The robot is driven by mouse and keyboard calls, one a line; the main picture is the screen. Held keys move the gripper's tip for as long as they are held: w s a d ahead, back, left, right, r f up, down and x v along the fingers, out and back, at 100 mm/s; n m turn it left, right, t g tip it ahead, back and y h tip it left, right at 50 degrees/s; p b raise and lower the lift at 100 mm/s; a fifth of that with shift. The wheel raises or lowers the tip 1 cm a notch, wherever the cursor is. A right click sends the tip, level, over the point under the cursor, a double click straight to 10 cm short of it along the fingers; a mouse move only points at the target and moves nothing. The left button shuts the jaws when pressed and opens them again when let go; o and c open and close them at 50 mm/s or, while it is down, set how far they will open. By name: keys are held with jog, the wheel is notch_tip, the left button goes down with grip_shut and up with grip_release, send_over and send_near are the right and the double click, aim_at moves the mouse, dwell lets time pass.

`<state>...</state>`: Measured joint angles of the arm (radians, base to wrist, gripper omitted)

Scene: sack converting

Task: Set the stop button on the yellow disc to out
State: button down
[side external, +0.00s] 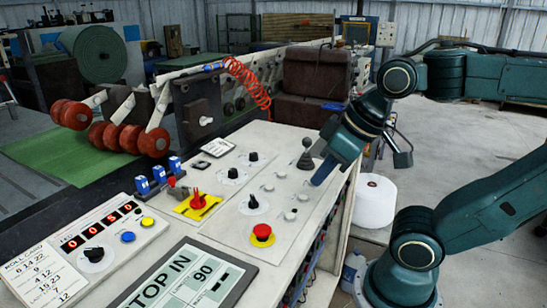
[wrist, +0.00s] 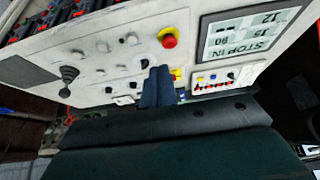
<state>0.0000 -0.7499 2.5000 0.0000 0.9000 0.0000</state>
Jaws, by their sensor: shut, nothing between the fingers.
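The stop button (side external: 262,231) is a red mushroom head on a yellow disc (side external: 264,241), near the front edge of the pale control panel. In the wrist view the stop button (wrist: 168,40) is just beyond and slightly right of my fingertips. Whether it is pushed in or out I cannot tell. My gripper (side external: 318,180) is above the panel, to the right of and behind the button, apart from it. Its blue fingers (wrist: 158,75) are shut and empty.
A black-balled lever (side external: 305,153) stands behind my gripper. Several knobs and small buttons surround the stop button. A red switch on a yellow plate (side external: 196,206) lies left. A display (side external: 186,278) reading "STOP IN 90" is at the front. A white roll (side external: 375,201) stands beside the panel.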

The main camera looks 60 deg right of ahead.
dwell(0.3)
jog(key=c, duration=1.5)
grip_release()
jog(key=o, duration=0.6)
jog(key=shift+w+r, duration=0.15)
jog(key=shift+w, duration=0.2)
jog(key=shift+c, duration=0.2)
jog(key=m+g, duration=0.3)
jog(key=g, duration=0.3)
send_over(262, 227)
jog(key=shift+f, duration=0.3)
jog(key=shift+f, duration=0.1)
jog(key=shift+f, duration=6.8)
jog(key=shift+c, duration=0.5)
